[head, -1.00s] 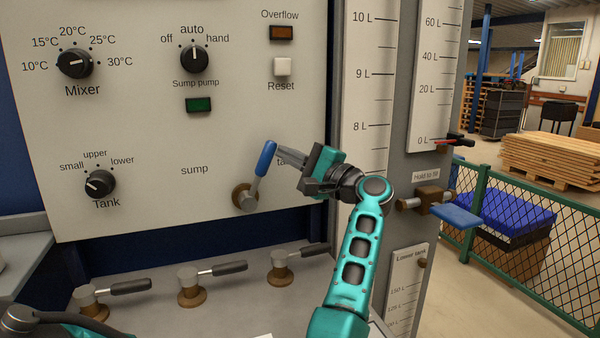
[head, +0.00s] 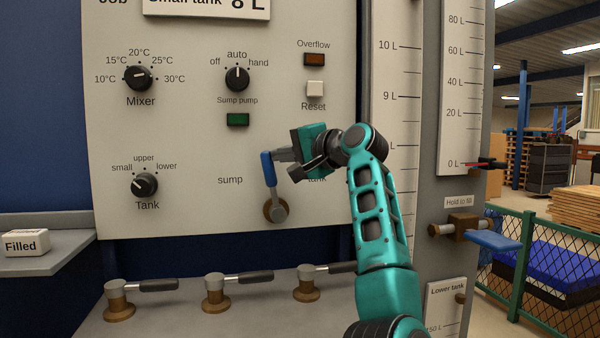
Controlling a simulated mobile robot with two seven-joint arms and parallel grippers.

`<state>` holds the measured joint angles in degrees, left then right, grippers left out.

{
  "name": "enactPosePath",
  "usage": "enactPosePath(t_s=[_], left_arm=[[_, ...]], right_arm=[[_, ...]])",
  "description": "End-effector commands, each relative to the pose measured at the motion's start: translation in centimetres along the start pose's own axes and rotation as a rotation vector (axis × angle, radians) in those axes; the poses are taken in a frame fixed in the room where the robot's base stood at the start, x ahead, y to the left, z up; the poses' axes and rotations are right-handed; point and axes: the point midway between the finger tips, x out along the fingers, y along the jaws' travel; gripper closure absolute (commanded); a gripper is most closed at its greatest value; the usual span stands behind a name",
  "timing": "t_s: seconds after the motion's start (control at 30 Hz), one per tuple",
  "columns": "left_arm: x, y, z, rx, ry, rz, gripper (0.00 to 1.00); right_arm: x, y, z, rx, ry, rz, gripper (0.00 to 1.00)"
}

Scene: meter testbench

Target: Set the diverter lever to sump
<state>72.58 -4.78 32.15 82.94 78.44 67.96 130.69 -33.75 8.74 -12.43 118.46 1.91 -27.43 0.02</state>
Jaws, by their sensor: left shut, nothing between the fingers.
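The diverter lever has a blue handle (head: 268,168) on a round brown pivot (head: 276,210) on the white panel. The handle stands nearly upright and leans slightly left, between the "sump" label (head: 230,180) on the left and the partly covered "tank" label (head: 317,179) on the right. My left gripper (head: 281,155) is shut and empty, with its fingertips against or very close to the right side of the handle near its top. Actual contact cannot be told for certain. My right gripper is not in view.
Above are the mixer knob (head: 138,77), sump pump knob (head: 237,78) and reset button (head: 315,89). The tank knob (head: 144,185) is at left. Several black-handled valves, one a middle valve (head: 216,293), line the bench below. The panel left of the lever is free.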

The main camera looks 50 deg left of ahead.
Motion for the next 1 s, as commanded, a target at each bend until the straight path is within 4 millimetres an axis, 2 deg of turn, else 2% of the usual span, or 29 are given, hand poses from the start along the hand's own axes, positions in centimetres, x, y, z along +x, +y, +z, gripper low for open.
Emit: enactPosePath(t_s=[0.03, 0.2, 0.43, 1.0], left_arm=[[0.4, 0.2, 0.6, -0.039, 0.000, 0.026, 1.00], [1.3, -0.2, 1.9, -0.141, 0.000, 0.094, 1.00], [2.1, -0.4, 3.1, -0.236, -0.001, 0.159, 1.00], [2.6, -0.4, 3.9, -0.288, -0.003, 0.194, 1.00]], right_arm=[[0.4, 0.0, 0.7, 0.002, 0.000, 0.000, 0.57], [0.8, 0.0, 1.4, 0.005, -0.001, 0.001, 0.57], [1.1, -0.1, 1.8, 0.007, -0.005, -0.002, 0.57], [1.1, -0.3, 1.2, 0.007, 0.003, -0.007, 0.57]])
